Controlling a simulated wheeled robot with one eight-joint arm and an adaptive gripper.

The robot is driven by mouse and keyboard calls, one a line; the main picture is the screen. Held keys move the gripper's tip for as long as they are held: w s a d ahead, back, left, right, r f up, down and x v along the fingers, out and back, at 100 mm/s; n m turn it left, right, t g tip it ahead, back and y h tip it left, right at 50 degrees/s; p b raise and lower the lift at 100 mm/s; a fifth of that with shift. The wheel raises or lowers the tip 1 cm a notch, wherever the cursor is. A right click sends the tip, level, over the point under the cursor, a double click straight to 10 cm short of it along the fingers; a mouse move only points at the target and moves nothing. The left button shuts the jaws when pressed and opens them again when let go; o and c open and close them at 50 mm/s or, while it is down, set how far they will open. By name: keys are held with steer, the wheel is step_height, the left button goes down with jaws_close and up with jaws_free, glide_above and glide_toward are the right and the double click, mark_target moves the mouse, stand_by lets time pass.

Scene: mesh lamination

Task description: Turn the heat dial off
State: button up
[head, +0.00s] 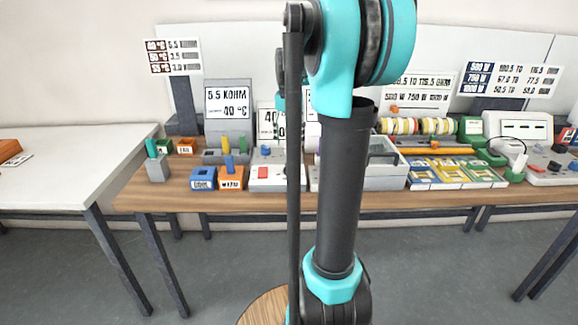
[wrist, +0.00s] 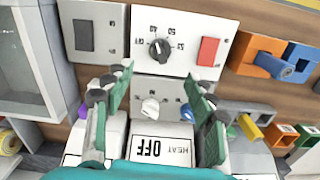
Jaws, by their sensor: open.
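In the wrist view a black dial (wrist: 159,50) with a pale pointer line sits on a white panel (wrist: 190,18), with small marks around it. A sign (wrist: 165,148) below it reads "HEAT OFF". My gripper (wrist: 160,80) is open and empty, its two green fingers apart on either side below the dial and not touching it. In the head view my arm hides the dial and the gripper.
A red switch (wrist: 208,51) is right of the dial and a dark switch (wrist: 84,35) on another panel to its left. Orange (wrist: 256,55) and blue (wrist: 298,60) blocks stand further right. In the head view, the wooden bench (head: 150,195) is crowded.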

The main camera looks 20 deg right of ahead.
mark_target(289, 165)
step_height(289, 165, down, 11)
steer(key=shift+r, duration=0.15)
stand_by(0.4)
steer(key=c, duration=1.2)
steer(key=shift+o, duration=0.2)
steer(key=shift+n, duration=0.3)
steer(key=n, duration=0.4)
steer(key=shift+n, duration=2.6)
